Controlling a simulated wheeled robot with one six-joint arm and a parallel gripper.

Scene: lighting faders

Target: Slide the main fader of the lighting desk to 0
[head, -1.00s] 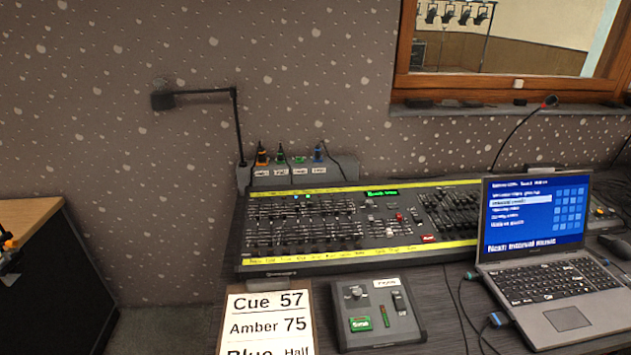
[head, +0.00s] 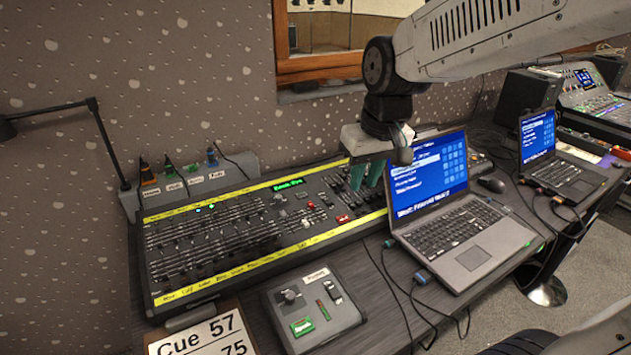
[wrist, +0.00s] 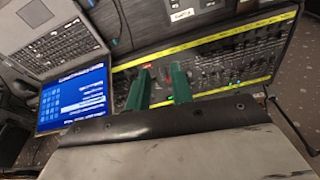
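The lighting desk (head: 250,225) is a long dark console with yellow strips along its edges, many small faders, red buttons and a green display (head: 288,185). It also shows in the wrist view (wrist: 232,58). I cannot tell which of its faders is the main one; the labels are too small to read. My gripper (head: 366,187) has two green fingers and hangs over the right part of the desk, beside the laptop screen. In the wrist view the fingers (wrist: 161,70) are apart with nothing between them. They partly hide the faders behind them.
An open laptop (head: 455,225) stands right of the desk. A small grey control box (head: 345,310) and a cue sheet (head: 195,335) lie in front. A lamp arm (head: 108,145) rises at the left. Cables cross the table near the laptop.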

